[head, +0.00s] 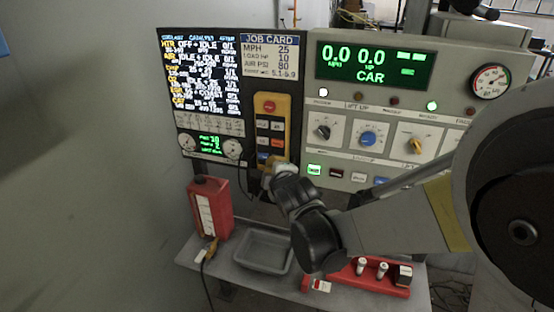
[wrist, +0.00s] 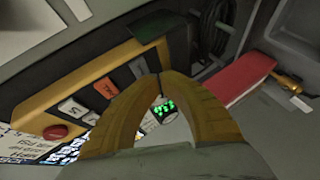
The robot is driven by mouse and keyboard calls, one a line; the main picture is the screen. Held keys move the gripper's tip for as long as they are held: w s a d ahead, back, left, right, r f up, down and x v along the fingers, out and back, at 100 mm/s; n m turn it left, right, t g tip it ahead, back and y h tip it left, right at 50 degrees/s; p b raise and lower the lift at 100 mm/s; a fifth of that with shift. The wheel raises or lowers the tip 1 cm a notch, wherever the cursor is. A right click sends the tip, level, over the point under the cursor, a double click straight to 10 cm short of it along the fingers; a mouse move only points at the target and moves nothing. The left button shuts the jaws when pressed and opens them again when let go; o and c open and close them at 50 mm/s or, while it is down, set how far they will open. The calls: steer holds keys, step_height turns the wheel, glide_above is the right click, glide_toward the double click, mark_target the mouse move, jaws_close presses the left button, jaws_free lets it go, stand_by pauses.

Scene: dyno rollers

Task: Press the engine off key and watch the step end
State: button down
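The yellow hand control (head: 284,110) hangs on the dark panel, with a red round button at its top and rows of small keys below. In the wrist view the same control (wrist: 110,62) runs diagonally at the left, with white, orange and dark keys; their labels are too small to read, so I cannot tell which is the engine off key. My gripper (head: 275,164) is at the control's lower end and covers part of it. In the wrist view my yellow fingers (wrist: 163,76) meet at the tips with nothing seen between them; contact with a key cannot be told.
The green display (head: 370,66) reads 0.0, 0.0 and CAR. The text screen (head: 203,75) and job card (head: 268,60) are beside it. Below are a red box (head: 210,207), a grey tray (head: 264,250) and a red holder (head: 372,284) on a shelf.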

steer(key=shift+w+d, duration=0.1)
steer(key=shift+w, duration=0.1)
stand_by(0.4)
steer(key=shift+w, duration=0.25)
steer(key=shift+w+d, duration=0.2)
steer(key=shift+w, duration=0.2)
stand_by(0.7)
steer(key=shift+s, duration=0.1)
steer(key=shift+s+a, duration=0.25)
steer(key=shift+s, duration=0.5)
steer(key=s, duration=0.1)
steer(key=s+a, duration=0.1)
steer(key=s, duration=0.2)
steer(key=shift+s+a, duration=0.35)
stand_by(3.1)
